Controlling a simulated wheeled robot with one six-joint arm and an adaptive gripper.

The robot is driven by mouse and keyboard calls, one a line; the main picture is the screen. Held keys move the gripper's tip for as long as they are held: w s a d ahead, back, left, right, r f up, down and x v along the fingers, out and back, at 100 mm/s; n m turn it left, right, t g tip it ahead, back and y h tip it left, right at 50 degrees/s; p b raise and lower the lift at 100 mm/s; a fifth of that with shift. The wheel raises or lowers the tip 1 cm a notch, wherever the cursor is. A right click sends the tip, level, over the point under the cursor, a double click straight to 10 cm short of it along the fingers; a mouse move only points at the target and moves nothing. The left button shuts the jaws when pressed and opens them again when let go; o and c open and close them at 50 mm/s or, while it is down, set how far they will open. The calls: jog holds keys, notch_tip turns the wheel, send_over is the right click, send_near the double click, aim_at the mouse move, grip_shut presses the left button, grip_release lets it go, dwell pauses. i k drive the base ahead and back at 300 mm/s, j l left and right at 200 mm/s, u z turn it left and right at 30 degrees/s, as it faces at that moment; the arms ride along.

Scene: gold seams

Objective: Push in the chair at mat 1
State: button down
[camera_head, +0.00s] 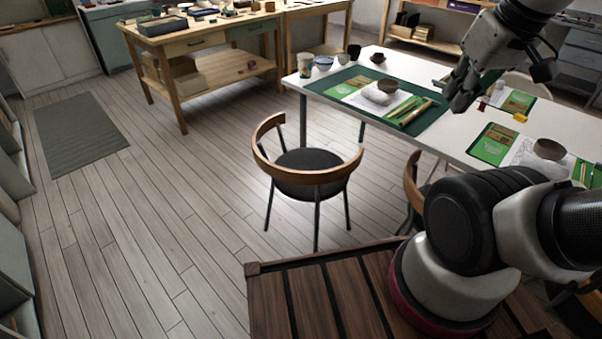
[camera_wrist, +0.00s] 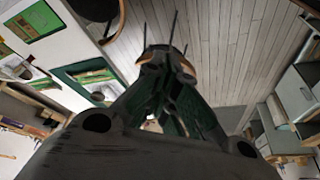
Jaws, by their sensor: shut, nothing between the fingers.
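A chair (camera_head: 306,177) with a curved wooden back and a dark round seat stands on the floor, clear of the white table (camera_head: 455,133) on its near left side. A green mat (camera_head: 337,89) lies on the table beyond the chair, bearing a sheet, a bowl and wooden tools; no mat number is legible. My gripper (camera_head: 456,98) is shut and empty, raised above the table to the right of that mat. The wrist view shows my closed fingers in the middle, partly hiding a chair whose thin legs point up in the picture.
A second chair (camera_head: 411,183) stands at the table to the right, partly hidden by my arm. A wooden workbench (camera_head: 205,85) stands behind on the left. A grey floor mat (camera_head: 78,132) lies farther left. The plank floor left of the chair is clear.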

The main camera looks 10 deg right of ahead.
aim_at(315, 174)
jog(key=i+u, duration=0.5)
jog(key=u, duration=0.2)
jog(key=i+u, duration=0.35)
jog(key=k, duration=0.1)
